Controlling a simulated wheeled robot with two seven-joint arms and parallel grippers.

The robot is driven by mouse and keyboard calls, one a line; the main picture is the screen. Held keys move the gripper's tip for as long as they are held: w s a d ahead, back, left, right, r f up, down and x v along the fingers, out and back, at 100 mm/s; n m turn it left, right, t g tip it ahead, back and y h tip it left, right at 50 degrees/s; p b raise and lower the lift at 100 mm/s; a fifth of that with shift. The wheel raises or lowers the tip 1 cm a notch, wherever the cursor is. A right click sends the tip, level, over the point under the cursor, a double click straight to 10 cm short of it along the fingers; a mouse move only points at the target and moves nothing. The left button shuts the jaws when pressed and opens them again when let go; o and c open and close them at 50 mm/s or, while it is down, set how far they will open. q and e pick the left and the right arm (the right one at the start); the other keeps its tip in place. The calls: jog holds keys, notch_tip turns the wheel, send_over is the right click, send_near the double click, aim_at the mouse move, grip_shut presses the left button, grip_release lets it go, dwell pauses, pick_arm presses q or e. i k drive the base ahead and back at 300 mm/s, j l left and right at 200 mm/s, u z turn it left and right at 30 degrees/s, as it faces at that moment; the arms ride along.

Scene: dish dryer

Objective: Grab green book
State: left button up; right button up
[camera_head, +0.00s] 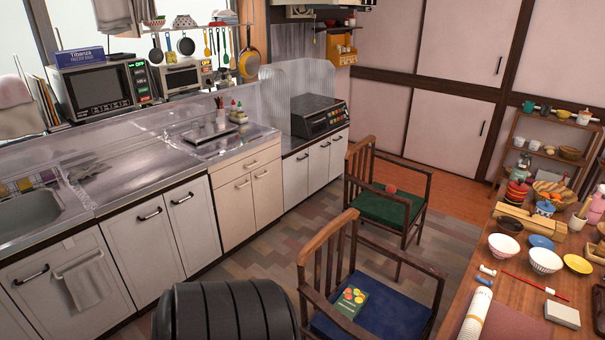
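A small green book (351,301) with red and yellow round shapes on its cover lies on the blue seat (387,306) of the nearer wooden chair. The book is near the left side of the seat, close to the chair's slatted back. Neither of my grippers is in view.
A second wooden chair with a green seat (383,207) stands farther back, with a small red object on it. A wooden table (455,296) with bowls and other items is at the right. Kitchen cabinets (142,250) line the left. Tiled floor (262,262) lies open between.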

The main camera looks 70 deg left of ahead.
aim_at(350, 304)
jog(key=u, duration=1.75)
jog(key=i+j+z, duration=0.2)
jog(key=j+z, duration=0.25)
jog(key=i+j+z, duration=0.15)
jog(key=j+z, duration=0.15)
jog(key=z, duration=0.15)
